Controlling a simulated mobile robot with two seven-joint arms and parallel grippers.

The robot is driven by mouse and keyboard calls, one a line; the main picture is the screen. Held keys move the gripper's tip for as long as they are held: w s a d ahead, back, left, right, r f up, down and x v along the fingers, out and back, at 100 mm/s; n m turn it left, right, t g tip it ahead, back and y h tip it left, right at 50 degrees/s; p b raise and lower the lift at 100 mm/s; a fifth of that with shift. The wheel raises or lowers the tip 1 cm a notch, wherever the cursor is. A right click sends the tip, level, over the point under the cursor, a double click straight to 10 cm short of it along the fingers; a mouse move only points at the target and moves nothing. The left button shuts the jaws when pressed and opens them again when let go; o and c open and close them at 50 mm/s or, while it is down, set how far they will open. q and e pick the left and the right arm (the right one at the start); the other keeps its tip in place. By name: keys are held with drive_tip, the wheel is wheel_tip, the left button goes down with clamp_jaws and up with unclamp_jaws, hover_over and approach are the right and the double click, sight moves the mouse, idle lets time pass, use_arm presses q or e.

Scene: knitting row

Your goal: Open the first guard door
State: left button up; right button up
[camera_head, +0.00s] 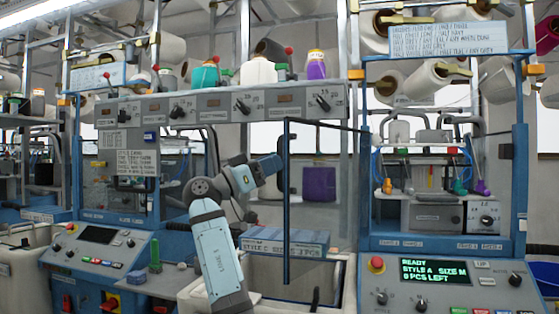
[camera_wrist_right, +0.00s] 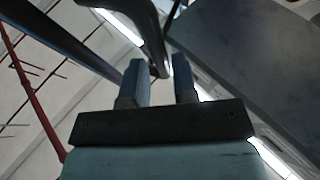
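The right-hand knitting machine (camera_head: 520,190) has a blue frame, and its front opening shows the carriage area without a panel across it. A thin dark-blue door frame (camera_head: 286,225) with a clear pane stands out to the left of that machine, apparently swung open from its left post. My right gripper (camera_head: 279,163) is close to the upright free edge of this frame; I cannot tell whether it touches. In the right wrist view its two fingers (camera_wrist_right: 161,82) are apart, with a dark curved bar (camera_wrist_right: 150,32) reaching down towards the gap between them. My left gripper is out of view.
A bin (camera_head: 335,270) stands below the door frame, with a labelled grey-blue box (camera_head: 285,240) behind. Another machine panel (camera_head: 95,248) is at the left. Yarn cones (camera_head: 258,72) line the shelf above.

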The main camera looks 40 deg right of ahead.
drive_tip(key=v, duration=1.1)
drive_tip(key=shift+r, duration=0.1)
